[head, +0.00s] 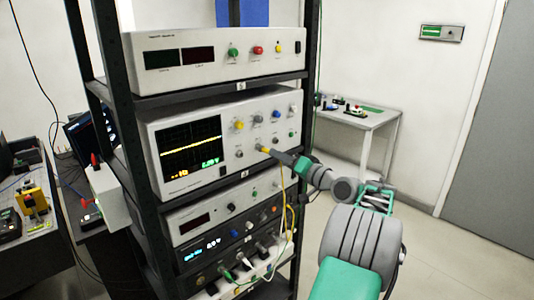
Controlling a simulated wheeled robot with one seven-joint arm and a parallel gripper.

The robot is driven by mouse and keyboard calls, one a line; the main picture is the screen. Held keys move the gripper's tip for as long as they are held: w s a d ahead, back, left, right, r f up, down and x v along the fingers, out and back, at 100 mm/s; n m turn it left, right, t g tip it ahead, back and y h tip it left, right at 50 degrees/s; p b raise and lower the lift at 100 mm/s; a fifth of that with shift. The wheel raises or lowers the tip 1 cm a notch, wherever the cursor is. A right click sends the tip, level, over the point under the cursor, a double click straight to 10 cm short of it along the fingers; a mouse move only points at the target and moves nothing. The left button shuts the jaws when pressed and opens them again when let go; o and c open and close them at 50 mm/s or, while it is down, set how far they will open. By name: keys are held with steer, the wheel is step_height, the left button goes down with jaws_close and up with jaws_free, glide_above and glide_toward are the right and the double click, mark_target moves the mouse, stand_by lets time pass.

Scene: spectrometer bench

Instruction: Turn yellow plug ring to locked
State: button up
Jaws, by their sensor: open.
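A yellow plug (263,149) sits at the lower right of the oscilloscope's front panel (228,175), in the lower row of connectors. My gripper (270,152) reaches in from the right with its fingertips at the plug. The jaws are open, though the gap between them is too small to make out here. I cannot tell whether the fingers are around the plug or touching it. The ring's marks and turn position are too small to read and partly hidden by the fingers. A yellow cable (284,200) hangs below the gripper.
The rack's dark right front post (309,60) stands close to my arm. A power supply (215,55) is above the oscilloscope, and more instruments with plugged cables (243,262) are below. A side table (375,118) stands behind. The floor at right is clear.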

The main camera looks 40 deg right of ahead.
mark_target(266, 151)
steer(key=w+p, duration=0.2)
steer(key=w, duration=0.5)
steer(key=shift+a, duration=0.15)
steer(key=shift+s, duration=0.1)
steer(key=shift+c, duration=0.2)
jaws_close()
